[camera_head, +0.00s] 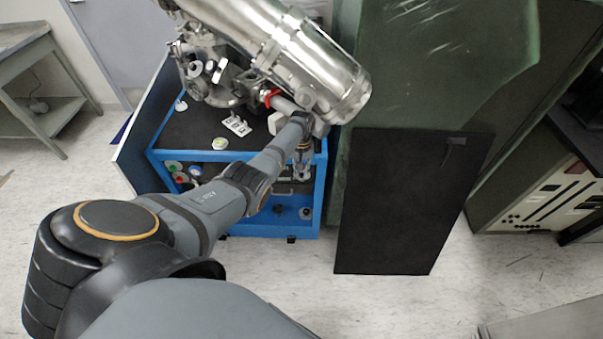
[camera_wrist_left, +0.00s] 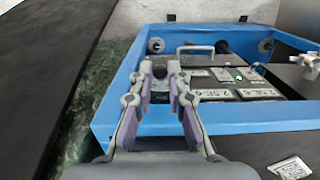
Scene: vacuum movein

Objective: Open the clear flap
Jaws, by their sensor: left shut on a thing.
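The blue cabinet (camera_head: 225,233) has a dark top and an open-looking front with controls inside. I cannot make out the clear flap's outline for certain against the blue frame (camera_wrist_left: 108,108) in the left wrist view. My left gripper (camera_head: 303,173) points down at the right part of the cabinet front. In the left wrist view its fingers (camera_wrist_left: 160,72) are close together at the frame opening, shut on a small part. That part is mostly hidden between the fingertips. A metal bar handle (camera_wrist_left: 195,48) shows beyond them. My right gripper is not in view.
A large metal cylinder (camera_head: 305,62) overhangs the cabinet top. A black panel (camera_head: 400,205) leans beside green sheeting (camera_head: 430,60) to the right. A grey bench (camera_head: 45,105) stands at the far left. Pale floor in front of the cabinet is clear.

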